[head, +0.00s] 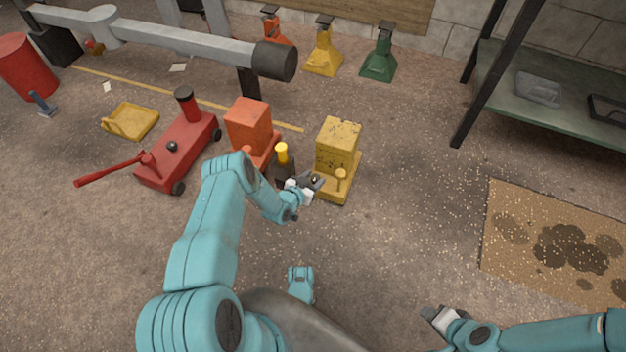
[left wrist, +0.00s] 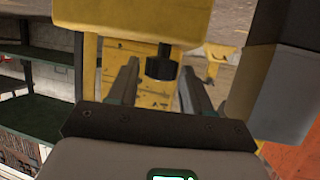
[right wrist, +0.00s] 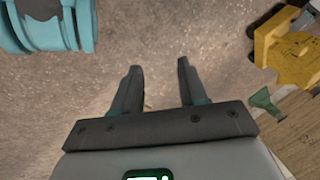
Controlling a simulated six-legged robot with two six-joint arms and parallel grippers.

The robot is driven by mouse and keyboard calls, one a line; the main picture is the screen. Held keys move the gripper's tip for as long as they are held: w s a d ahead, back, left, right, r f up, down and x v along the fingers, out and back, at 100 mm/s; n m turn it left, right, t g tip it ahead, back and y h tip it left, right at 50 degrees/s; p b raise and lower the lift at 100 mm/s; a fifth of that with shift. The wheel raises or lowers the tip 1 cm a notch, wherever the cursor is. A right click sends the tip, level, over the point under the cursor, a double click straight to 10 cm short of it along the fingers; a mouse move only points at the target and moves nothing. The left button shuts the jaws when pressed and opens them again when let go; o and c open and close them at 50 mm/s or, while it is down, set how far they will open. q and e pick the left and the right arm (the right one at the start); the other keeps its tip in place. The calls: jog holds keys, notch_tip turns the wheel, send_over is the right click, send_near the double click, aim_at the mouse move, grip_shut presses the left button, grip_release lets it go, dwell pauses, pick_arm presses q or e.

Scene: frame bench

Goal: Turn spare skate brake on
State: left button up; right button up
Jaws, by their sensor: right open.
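A yellow skate with a worn yellow block (head: 338,145) stands on the floor in the head view, with a yellow knob (head: 340,175) at its near side. An orange skate (head: 248,125) stands to its left. Which one is the spare is not marked. My left gripper (head: 316,182) is at the yellow skate's near left edge, close to the knob. My right gripper (head: 432,316) is open and empty over the floor.
A dark post with a yellow top (head: 281,153) stands between the skates, close to my left wrist. A red floor jack (head: 178,150) is farther left. A green shelf (head: 575,105) and a stained cardboard sheet (head: 510,215) are at right. The floor right of the yellow skate is clear.

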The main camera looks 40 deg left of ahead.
pick_arm(q)
jog(key=c, duration=0.7)
